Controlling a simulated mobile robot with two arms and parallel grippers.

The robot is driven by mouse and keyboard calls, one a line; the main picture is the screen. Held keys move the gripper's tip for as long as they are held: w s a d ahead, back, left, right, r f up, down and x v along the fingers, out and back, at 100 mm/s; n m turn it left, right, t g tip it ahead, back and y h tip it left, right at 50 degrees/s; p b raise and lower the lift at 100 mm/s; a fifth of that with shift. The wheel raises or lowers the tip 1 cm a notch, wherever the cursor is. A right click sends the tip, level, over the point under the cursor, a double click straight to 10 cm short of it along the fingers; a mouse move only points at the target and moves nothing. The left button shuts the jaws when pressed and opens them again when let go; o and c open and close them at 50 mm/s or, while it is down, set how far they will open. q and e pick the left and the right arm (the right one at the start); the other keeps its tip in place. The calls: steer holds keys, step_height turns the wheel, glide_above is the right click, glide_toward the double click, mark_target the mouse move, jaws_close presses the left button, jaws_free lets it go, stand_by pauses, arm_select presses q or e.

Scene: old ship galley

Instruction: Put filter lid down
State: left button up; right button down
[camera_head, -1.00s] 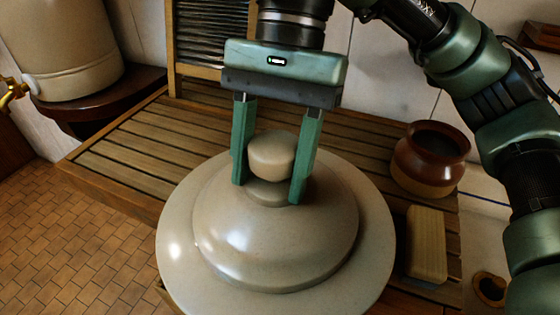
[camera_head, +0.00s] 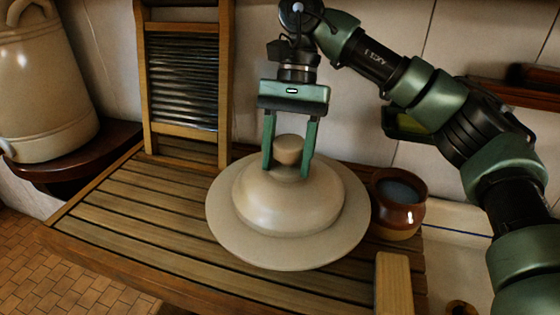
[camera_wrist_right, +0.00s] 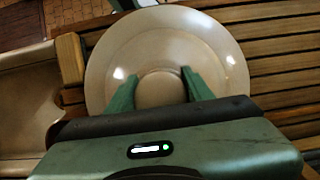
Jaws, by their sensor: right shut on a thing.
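The filter lid (camera_head: 288,215) is a beige domed disc with a wide rim and a round knob. In the head view it is over the slatted wooden board, level or nearly so; I cannot tell whether its rim touches the slats. My right gripper (camera_head: 289,172) points down from above, its green fingers shut on the knob from both sides. In the right wrist view the lid (camera_wrist_right: 166,45) fills the middle, with the knob between the fingers (camera_wrist_right: 160,92). My left gripper is not in view.
The slatted board (camera_head: 130,215) has free room left of the lid. A washboard (camera_head: 184,80) stands behind. A brown pot (camera_head: 398,205) is close to the lid's right edge, and a wooden block (camera_head: 393,283) lies front right. A large beige crock (camera_head: 42,85) stands far left.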

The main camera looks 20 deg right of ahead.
mark_target(286, 172)
steer(key=shift+x, duration=0.85)
steer(key=shift+w+d+f, duration=0.1)
steer(key=shift+w+f, duration=0.05)
steer(key=shift+f, duration=0.6)
step_height(286, 172, down, 3)
steer(key=shift+r+p, duration=0.1)
steer(key=shift+p, duration=0.75)
steer(key=shift+w+d+f+p, duration=0.1)
steer(key=shift+w+f+p, duration=0.1)
steer(key=shift+p, duration=0.1)
steer(key=shift+f, duration=0.15)
steer(key=shift+f, duration=0.1)
